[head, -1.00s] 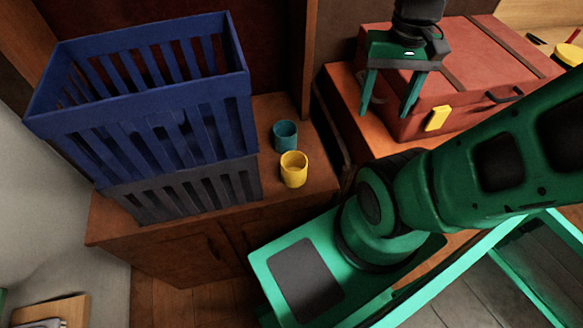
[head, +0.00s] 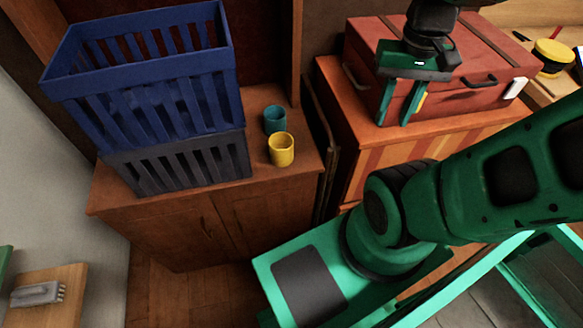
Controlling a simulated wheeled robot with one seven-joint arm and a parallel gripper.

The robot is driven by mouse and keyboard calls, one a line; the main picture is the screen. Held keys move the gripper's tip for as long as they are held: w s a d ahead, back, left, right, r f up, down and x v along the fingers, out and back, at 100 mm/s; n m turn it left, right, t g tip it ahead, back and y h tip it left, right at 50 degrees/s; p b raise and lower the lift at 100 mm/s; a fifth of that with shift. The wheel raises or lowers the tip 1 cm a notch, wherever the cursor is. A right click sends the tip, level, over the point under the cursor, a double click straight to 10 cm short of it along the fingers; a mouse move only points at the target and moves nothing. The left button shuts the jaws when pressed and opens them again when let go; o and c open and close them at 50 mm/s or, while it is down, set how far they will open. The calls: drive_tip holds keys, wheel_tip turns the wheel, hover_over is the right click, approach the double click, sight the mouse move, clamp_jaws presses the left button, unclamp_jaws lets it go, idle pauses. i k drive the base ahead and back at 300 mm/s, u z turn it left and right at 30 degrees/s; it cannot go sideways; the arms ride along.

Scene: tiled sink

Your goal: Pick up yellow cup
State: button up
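The yellow cup (head: 282,150) stands upright near the front right of the wooden cabinet top (head: 211,195). A teal cup (head: 275,119) stands just behind it. My gripper (head: 395,121) is up to the right of the cups, in front of the red case, with its green fingers pointing down. The fingers are apart with nothing between them. It is well clear of the yellow cup.
A blue slatted crate (head: 150,90) sits on a grey crate (head: 180,168), left of the cups. A red case (head: 455,65) lies on a second wooden cabinet at right. A narrow dark gap separates the cabinets.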

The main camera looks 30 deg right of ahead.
sight(281, 144)
drive_tip(key=u, duration=0.1)
drive_tip(key=k, duration=0.15)
drive_tip(key=u, duration=1.55)
drive_tip(key=k, duration=1.7)
drive_tip(key=z, duration=0.85)
drive_tip(key=i, duration=0.5)
drive_tip(key=z, duration=0.1)
